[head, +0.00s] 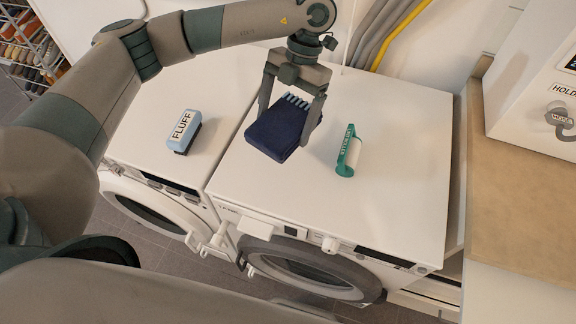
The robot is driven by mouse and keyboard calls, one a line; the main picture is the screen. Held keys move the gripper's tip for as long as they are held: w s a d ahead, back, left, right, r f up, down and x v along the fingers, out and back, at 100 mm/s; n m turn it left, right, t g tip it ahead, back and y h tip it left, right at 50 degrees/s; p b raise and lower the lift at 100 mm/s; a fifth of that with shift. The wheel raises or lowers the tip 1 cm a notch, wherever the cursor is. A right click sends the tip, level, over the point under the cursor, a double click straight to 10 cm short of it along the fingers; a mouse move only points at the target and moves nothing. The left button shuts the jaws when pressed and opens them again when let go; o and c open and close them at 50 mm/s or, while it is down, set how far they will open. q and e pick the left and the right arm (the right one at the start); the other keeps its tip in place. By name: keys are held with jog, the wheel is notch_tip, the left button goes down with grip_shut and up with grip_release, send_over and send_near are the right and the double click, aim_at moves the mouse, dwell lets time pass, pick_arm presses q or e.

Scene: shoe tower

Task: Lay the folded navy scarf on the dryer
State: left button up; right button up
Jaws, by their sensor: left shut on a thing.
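The folded navy scarf (272,135), with a light blue fringe along its far edge, is at the left part of the right-hand white machine's top (400,140). My left gripper (286,128) points down from above and is shut on the scarf, one finger on each side. I cannot tell whether the scarf touches the top or hangs just above it. Two front-loading machines stand side by side; no readable label shows which is the dryer. My right gripper is not in view.
A light blue brush marked FLUFF (184,132) lies on the left-hand machine's top (150,105). A green and white roller (349,151) is right of the scarf. The right-hand top's front is clear. A tan counter (525,200) and white box (535,95) stand at right.

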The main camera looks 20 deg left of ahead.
aim_at(284, 129)
pick_arm(q)
jog(key=n, duration=0.2)
jog(key=n+h, duration=0.1)
jog(key=n, duration=0.1)
jog(key=n+h, duration=0.1)
jog(key=shift+s+d+f+n, duration=0.25)
jog(key=shift+s+n, duration=0.1)
jog(key=shift+n, duration=0.05)
jog(key=n+h, duration=0.1)
jog(key=n, duration=0.1)
jog(key=n+h, duration=0.1)
jog(key=n, duration=0.1)
jog(key=shift+s+d+f+n+t+p, duration=0.2)
jog(key=shift+n+t+p, duration=0.1)
jog(key=shift+n+p, duration=0.1)
jog(key=n, duration=0.1)
jog(key=n+t+h, duration=0.1)
jog(key=n, duration=0.3)
jog(key=shift+s+d+f+h, duration=0.15)
jog(key=shift+s+h, duration=0.15)
jog(key=shift+s, duration=0.05)
jog(key=n+t, duration=0.1)
jog(key=n, duration=0.3)
jog(key=n+t, duration=0.1)
jog(key=n, duration=0.1)
jog(key=shift+s+d+f+t+p, duration=0.2)
jog(key=shift+s+f+t+p, duration=0.1)
jog(key=shift+p, duration=0.1)
jog(key=shift+f, duration=0.1)
